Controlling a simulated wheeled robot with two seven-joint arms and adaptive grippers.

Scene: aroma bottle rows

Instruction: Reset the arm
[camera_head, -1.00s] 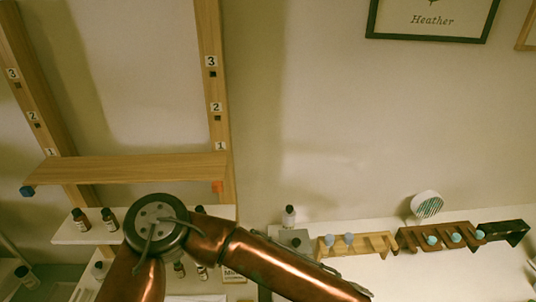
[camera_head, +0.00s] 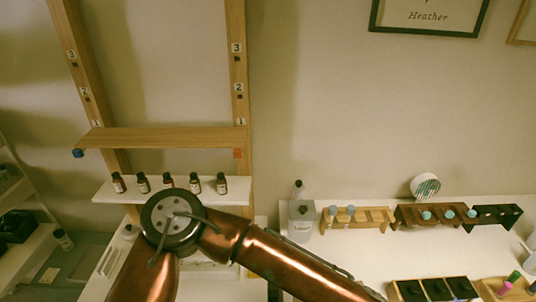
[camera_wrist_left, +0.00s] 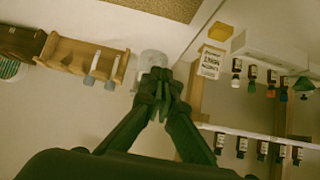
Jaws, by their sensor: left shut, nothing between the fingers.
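My left gripper (camera_wrist_left: 160,92) shows in the left wrist view with its dark fingers drawn together and nothing between them. A pale, clear bottle or jar (camera_wrist_left: 153,62) shows just past the fingertips; I cannot tell how far apart they are. In the head view my copper left arm rises at the lower left, bends at a round joint and runs down to the lower right. Its gripper is outside that view. My right gripper is in neither view.
Small dark bottles stand on a white ledge (camera_head: 105,190) below a wooden shelf (camera_head: 168,138). Wooden racks (camera_head: 357,218) line the back of the white table (camera_head: 360,262). Dark trays (camera_head: 434,289) lie at the front right. My arm covers part of the table.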

